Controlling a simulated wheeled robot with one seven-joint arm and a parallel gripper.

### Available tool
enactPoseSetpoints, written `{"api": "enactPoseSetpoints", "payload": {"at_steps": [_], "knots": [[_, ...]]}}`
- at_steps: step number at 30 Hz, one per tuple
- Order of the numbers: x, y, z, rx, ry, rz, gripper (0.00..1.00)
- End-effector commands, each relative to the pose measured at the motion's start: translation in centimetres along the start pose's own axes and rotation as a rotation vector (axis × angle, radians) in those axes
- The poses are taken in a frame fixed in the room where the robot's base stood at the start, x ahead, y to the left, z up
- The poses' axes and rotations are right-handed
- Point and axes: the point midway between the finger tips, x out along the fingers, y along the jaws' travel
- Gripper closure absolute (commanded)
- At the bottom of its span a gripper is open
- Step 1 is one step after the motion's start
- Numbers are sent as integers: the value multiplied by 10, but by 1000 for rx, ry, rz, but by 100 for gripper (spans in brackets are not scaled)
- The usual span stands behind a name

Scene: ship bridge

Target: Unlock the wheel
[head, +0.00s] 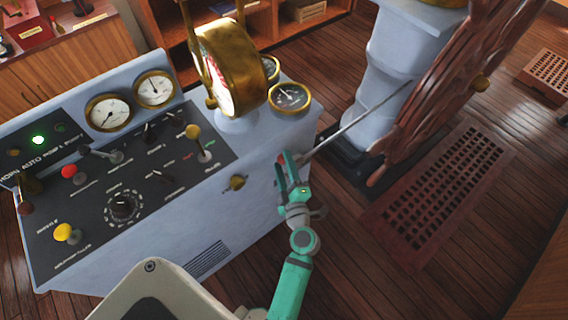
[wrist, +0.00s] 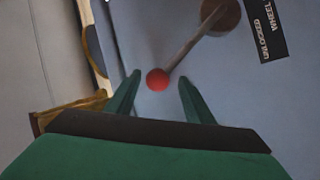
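The ship's wheel (head: 432,95) stands at the upper right in the head view, on a pale pedestal (head: 385,62). In the wrist view a lever (wrist: 192,46) with a red ball knob (wrist: 158,79) runs from a round brown pivot (wrist: 222,14) on a blue-grey surface. A dark label (wrist: 266,28) reading "UNLOCKED" and "WHEEL" is right of the pivot. My gripper (head: 291,168) is at the console's right side. In the wrist view it is open, with the red knob between its fingertips and a gap on both sides.
The blue-grey console (head: 262,205) with gauges, knobs and levers fills the left. A brass telegraph (head: 232,66) rises at its back. A thin rod (head: 365,116) spans from near my gripper toward the wheel. A red-brown floor grating (head: 440,195) lies right; plank floor around it is clear.

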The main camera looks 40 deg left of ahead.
Motion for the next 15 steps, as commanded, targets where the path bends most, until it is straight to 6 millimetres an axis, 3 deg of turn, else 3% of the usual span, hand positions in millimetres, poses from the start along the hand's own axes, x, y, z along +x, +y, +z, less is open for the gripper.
{"api": "enactPoseSetpoints", "payload": {"at_steps": [9,15], "knots": [[-2,1,-1,0,1,2,53],[-28,1,-1,1,0,2,53]]}}
